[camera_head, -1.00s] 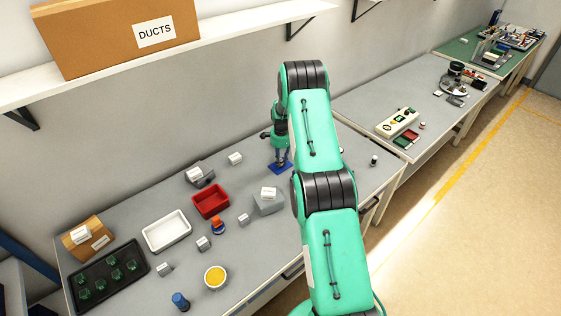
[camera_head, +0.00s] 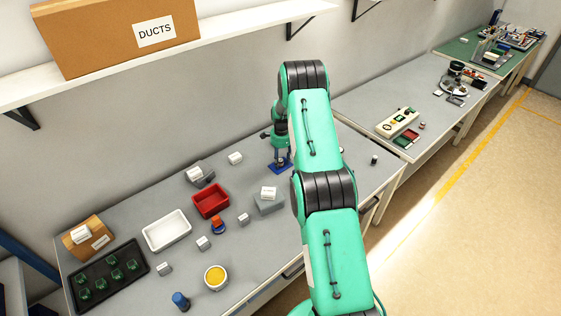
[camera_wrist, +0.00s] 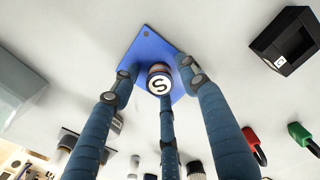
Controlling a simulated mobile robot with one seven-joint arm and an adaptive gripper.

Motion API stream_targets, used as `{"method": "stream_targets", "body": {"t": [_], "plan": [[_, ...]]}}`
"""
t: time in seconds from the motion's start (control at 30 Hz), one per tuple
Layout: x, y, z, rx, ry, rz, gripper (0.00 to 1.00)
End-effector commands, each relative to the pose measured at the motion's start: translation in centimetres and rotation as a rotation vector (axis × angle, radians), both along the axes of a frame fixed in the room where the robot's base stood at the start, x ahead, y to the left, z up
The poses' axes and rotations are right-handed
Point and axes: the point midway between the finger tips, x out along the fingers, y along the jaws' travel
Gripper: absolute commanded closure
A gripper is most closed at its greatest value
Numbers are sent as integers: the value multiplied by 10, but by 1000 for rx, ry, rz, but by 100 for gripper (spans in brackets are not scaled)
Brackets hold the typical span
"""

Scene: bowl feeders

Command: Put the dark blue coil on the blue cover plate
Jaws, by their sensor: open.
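The blue cover plate (camera_head: 272,170) lies flat on the near bench by the wall; it fills the upper middle of the wrist view (camera_wrist: 142,50). A short round coil (camera_wrist: 159,82) with a white top marked "S" stands upright on the plate, near its edge on the gripper side. Its side shows only as a thin dark and reddish band, so I cannot confirm dark blue. My gripper (camera_wrist: 162,95) is open, with its three blue fingers spread around and above the coil. In the head view the gripper (camera_head: 280,160) is over the plate, partly hiding the coil.
A grey block (camera_head: 268,206) with a white label stands in front of the plate. A red bin (camera_head: 211,214), a white tray (camera_head: 147,243) and several small parts lie to the left. A black box (camera_wrist: 272,50) shows right of the plate in the wrist view.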

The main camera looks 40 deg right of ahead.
Motion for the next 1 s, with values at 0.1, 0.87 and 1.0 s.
{"method": "stream_targets", "body": {"t": [0.1,0.87,1.0], "plan": [[1,-1,7,-1,-2,0,56],[1,-2,107,-1,-2,0,56],[0,-2,116,0,-1,0,56]]}}
